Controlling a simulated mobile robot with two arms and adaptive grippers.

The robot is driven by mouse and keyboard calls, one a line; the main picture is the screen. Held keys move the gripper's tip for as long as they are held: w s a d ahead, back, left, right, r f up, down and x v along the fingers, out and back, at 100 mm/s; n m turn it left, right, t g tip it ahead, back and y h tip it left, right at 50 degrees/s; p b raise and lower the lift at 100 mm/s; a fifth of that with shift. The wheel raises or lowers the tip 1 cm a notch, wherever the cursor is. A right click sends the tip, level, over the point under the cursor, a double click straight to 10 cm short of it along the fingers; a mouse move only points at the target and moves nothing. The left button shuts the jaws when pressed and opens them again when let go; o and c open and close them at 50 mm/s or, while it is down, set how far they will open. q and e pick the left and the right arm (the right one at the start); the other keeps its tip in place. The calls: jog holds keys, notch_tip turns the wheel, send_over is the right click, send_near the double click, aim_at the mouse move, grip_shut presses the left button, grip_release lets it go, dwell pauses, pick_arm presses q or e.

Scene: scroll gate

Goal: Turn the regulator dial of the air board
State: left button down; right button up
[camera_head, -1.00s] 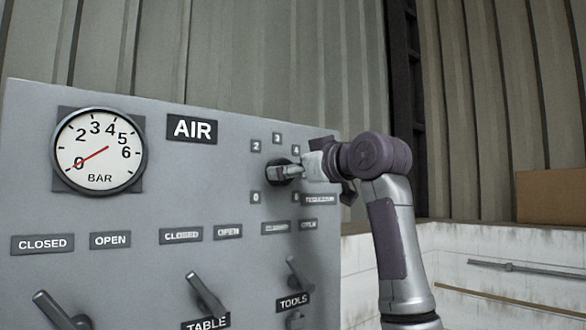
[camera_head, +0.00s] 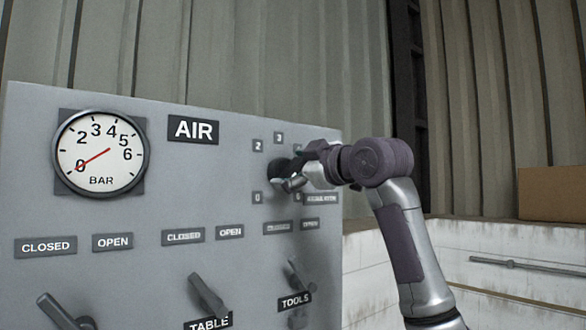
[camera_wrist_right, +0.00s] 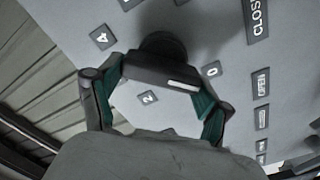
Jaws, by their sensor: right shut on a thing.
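The regulator dial (camera_head: 283,167) is a dark knob on the grey air board (camera_head: 50,220), with number plates around it. In the right wrist view the dial (camera_wrist_right: 150,69) has a black bar with a white mark, which lies on the side of the 0 plate. My right gripper (camera_head: 290,175) is at the dial with its fingers rolled at a tilt. In the wrist view its green-padded fingers (camera_wrist_right: 155,88) lie at either end of the bar, shut on it. The pressure gauge (camera_head: 100,152) has its red needle at 0. My left gripper is out of view.
Below the dial are plates marked CLOSED and OPEN and several lever handles, such as the TABLE lever (camera_head: 207,295) and TOOLS lever (camera_head: 298,273). A corrugated wall stands behind. A brown box (camera_head: 552,194) sits at the far right.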

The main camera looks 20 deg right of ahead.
jog(key=o, duration=1.1)
jog(key=shift+s, duration=0.15)
jog(key=v, duration=1.1)
jog(key=shift+s, duration=0.35)
jog(key=shift+d, duration=0.1)
